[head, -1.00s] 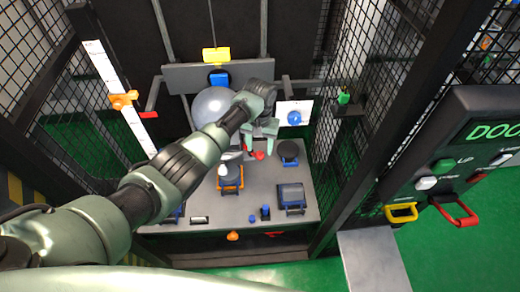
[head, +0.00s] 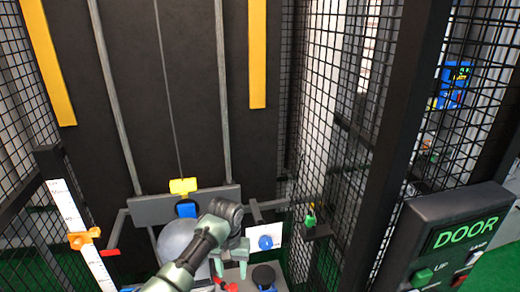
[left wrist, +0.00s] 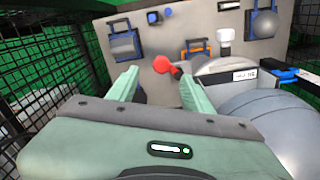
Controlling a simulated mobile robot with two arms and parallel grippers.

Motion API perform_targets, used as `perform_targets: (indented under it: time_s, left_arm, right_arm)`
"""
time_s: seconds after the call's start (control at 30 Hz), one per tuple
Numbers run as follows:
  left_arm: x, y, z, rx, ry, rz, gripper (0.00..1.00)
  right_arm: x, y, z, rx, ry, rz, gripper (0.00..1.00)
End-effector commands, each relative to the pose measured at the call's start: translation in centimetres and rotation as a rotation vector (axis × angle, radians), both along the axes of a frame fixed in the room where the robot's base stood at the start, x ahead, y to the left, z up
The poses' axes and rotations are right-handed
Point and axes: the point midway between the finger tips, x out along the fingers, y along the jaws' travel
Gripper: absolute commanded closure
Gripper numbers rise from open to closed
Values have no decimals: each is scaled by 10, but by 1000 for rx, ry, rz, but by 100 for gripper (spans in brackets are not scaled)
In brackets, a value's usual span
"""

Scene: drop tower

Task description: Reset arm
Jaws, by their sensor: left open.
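My left arm (head: 195,262) reaches in from the bottom of the head view into the tower. My left gripper (head: 238,262) is at its end, beside a grey ball (head: 178,238). In the left wrist view the left gripper's fingers (left wrist: 152,92) are spread apart. A red knob (left wrist: 161,64) shows beyond and between the fingertips; I cannot tell whether they touch it. The grey rounded body (left wrist: 262,118) is close at the right. My right gripper is not in view.
A grey plate (left wrist: 180,30) carries several blue and orange-trimmed items. A yellow block (head: 183,187) hangs on a cable above a blue piece (head: 186,208). Mesh walls (head: 335,120) and dark posts enclose the tower. A control box reading DOOR (head: 464,232) stands at the right. A ruler (head: 78,228) stands left.

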Motion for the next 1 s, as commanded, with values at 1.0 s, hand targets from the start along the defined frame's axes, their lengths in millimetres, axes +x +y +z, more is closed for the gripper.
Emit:
perform_targets:
  time_s: [1.0]
  left_arm:
    - [-312, 78, -22, -33, -278, -102, 50]
  right_arm:
    - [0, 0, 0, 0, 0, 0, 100]
